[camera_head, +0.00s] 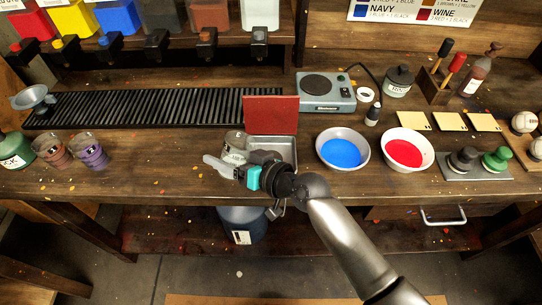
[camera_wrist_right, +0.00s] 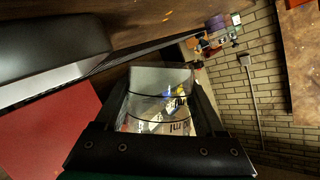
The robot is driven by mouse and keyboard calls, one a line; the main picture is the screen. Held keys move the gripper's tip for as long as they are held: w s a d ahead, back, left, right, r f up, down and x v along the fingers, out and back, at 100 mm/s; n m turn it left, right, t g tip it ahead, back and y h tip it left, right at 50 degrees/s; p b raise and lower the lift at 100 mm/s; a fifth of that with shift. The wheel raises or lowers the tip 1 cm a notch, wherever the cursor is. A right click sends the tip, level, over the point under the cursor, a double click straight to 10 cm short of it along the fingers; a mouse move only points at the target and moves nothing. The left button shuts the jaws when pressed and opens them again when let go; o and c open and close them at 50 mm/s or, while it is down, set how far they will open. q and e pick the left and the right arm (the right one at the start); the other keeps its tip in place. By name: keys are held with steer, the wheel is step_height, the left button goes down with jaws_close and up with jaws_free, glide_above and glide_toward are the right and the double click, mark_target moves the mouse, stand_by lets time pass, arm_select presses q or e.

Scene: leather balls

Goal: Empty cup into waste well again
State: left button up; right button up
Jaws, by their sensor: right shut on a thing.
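My right gripper (camera_head: 230,165) is shut on a clear measuring cup (camera_head: 236,141) just left of the metal well. In the right wrist view the cup (camera_wrist_right: 158,105) sits between the two fingers, with black lines and "ml" print on its wall. The cup looks mostly clear; I cannot tell if any liquid remains in it. The waste well appears to be the rectangular metal basin (camera_head: 285,150), with a red panel (camera_head: 270,115) standing at its back edge. My gripper and wrist cover part of the basin. My left gripper is not in view.
Two stained cups (camera_head: 52,151) stand at the left. A blue bowl (camera_head: 342,149) and a red bowl (camera_head: 407,149) stand right of the basin. A grey scale (camera_head: 326,91) is behind. A dark bin (camera_head: 243,224) is below the bench edge. Bench left of my gripper is clear.

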mark_target(236, 144)
steer(key=shift+w+d+m+y+b, duration=0.35)
steer(key=shift+d+m+y+b, duration=0.15)
steer(key=shift+m+b, duration=0.35)
steer(key=shift+r+m+y+b, duration=0.15)
steer(key=shift+m+y+b, duration=0.15)
steer(key=shift+m+b, duration=0.2)
steer(key=shift+r+m+y+p, duration=0.4)
steer(key=shift+r+m, duration=0.4)
steer(key=shift+m, duration=0.05)
steer(key=shift+m+y, duration=0.3)
steer(key=shift+m, duration=0.4)
steer(key=shift+f+m+y+b, duration=0.15)
steer(key=shift+m+y+b, duration=0.3)
steer(key=shift+m, duration=0.25)
stand_by(0.7)
steer(key=shift+w+d+r+m+t+b, duration=0.3)
steer(key=shift+w+d+r+m+b, duration=0.2)
steer(key=shift+m, duration=0.4)
stand_by(0.8)
steer(key=shift+w+d+f+m+t+y+b, duration=0.15)
steer(key=shift+m+t+y+b, duration=0.1)
steer(key=shift+m+b, duration=0.25)
steer(key=shift+s+d+m+t+y+b, duration=0.1)
steer(key=shift+m+t+y+b, duration=0.1)
steer(key=shift+m+b, duration=0.25)
stand_by(1.1)
